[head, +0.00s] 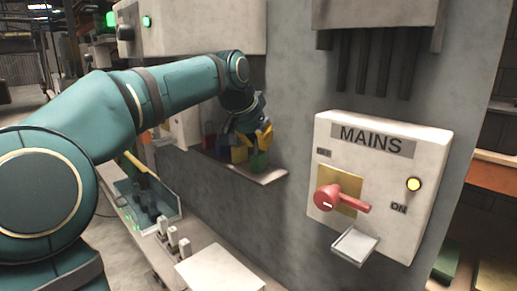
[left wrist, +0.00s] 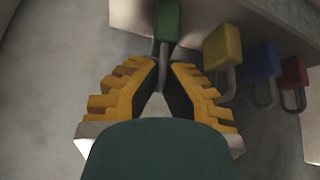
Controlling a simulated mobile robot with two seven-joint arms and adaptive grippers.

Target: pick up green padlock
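The green padlock (head: 259,161) stands at the near end of a small wall shelf (head: 268,176). In the left wrist view the green padlock (left wrist: 167,20) has its grey shackle pointing towards my fingers. My left gripper (head: 262,136) has yellow fingers and is just above the green padlock. In the left wrist view my left gripper (left wrist: 162,68) is open, with the shackle at or between its fingertips; I cannot tell whether they touch it. My right gripper is not in view.
A yellow padlock (left wrist: 222,52), a blue padlock (left wrist: 261,64) and a red padlock (left wrist: 293,74) stand in a row beside the green one, the yellow one close to my fingers. A MAINS box (head: 380,185) with a red handle (head: 330,198) is on the wall to the right.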

